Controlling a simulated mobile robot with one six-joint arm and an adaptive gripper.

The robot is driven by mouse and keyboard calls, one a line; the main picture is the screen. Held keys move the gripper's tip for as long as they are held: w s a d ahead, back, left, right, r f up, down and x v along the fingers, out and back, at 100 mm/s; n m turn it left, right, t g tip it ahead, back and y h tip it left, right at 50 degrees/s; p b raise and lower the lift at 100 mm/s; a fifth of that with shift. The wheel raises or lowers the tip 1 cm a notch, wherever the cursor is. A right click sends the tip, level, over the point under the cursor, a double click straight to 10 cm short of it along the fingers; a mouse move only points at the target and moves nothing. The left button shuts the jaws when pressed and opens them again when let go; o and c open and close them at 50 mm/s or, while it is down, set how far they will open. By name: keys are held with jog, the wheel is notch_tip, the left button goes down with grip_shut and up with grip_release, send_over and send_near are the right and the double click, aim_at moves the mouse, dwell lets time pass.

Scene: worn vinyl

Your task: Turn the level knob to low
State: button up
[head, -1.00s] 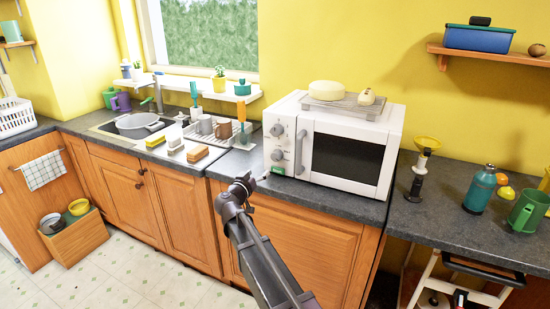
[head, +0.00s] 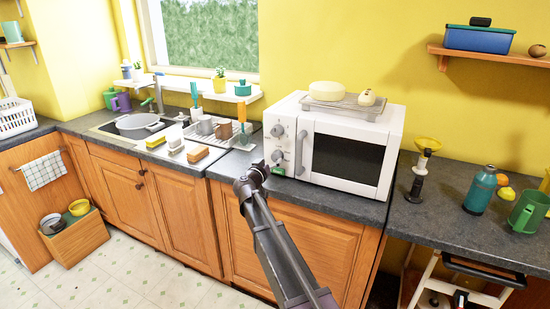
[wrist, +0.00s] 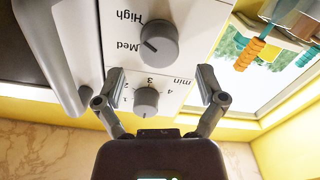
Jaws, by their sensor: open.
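The level knob (wrist: 160,43) is a grey dial on the white microwave front (head: 299,165). In the wrist view, the picture is upside down and the labels High and Med stand beside it. Its dark mark points left in that picture, toward Med. No Low label is visible. In the head view it is the lower dial (head: 277,156). My gripper (wrist: 161,86) is open and empty, its fingers spread on either side of the smaller minute knob (wrist: 146,100) in the picture. In the head view my gripper (head: 262,168) is just left of and in front of the lower dial; contact cannot be told.
The microwave's vertical handle (head: 300,153) is right of the knobs. A dish rack (head: 208,129) and sponges stand to the left. A cream round (head: 327,93) sits on a rack on top. Bare dark counter (head: 232,165) lies left of the microwave.

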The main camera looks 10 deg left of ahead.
aim_at(275, 157)
jog(key=shift+x, duration=2.15)
jog(key=c, duration=1.1)
